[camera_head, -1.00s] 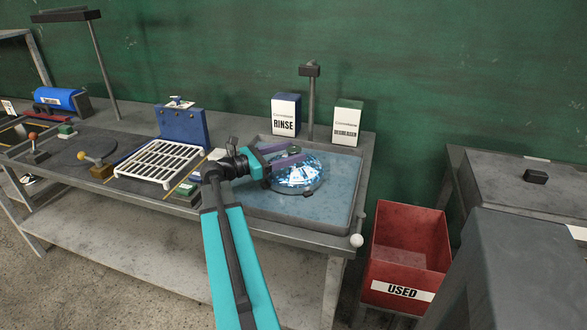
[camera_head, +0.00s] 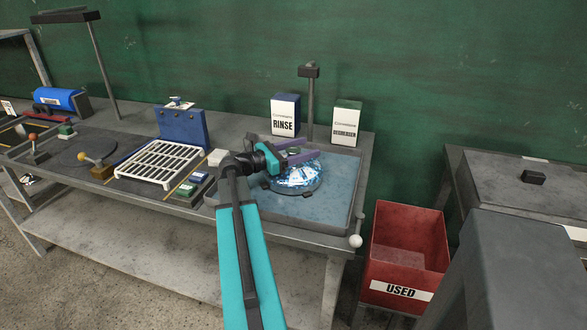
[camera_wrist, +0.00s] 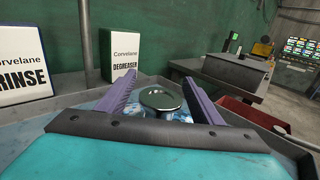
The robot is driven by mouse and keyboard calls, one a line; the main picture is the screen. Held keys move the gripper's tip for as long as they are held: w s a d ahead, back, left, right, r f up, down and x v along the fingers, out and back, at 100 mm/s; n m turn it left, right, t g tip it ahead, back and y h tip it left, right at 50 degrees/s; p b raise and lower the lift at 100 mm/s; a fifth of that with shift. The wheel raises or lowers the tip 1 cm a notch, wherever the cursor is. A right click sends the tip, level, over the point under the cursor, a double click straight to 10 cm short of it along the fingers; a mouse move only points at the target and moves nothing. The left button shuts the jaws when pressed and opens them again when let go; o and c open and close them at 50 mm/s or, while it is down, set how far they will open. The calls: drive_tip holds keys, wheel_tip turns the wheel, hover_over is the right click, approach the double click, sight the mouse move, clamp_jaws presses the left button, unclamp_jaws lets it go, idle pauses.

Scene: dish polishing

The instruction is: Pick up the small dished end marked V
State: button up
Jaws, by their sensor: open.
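A shiny, mirror-like dished piece (camera_head: 298,180) is in the grey basin (camera_head: 345,222) on the bench, on or over a dark round support. In the wrist view a shiny round dish (camera_wrist: 160,98) shows between the fingers, with a blue-white sparkling surface below it. No V mark is readable on it. My gripper (camera_head: 311,147) is open, its purple fingers above the far side of the dished piece in the head view. In the wrist view the fingers (camera_wrist: 158,80) stand either side of the dish with gaps. I cannot tell whether they touch it.
The RINSE box (camera_head: 285,115) and degreaser box (camera_head: 346,122) stand behind the basin, with a dark post (camera_head: 311,105) between them. A white rack (camera_head: 158,164) lies to the left. A red USED bin (camera_head: 407,245) stands right of the bench.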

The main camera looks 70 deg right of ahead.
idle(0.5)
clamp_jaws()
drive_tip(key=shift+r, duration=0.15)
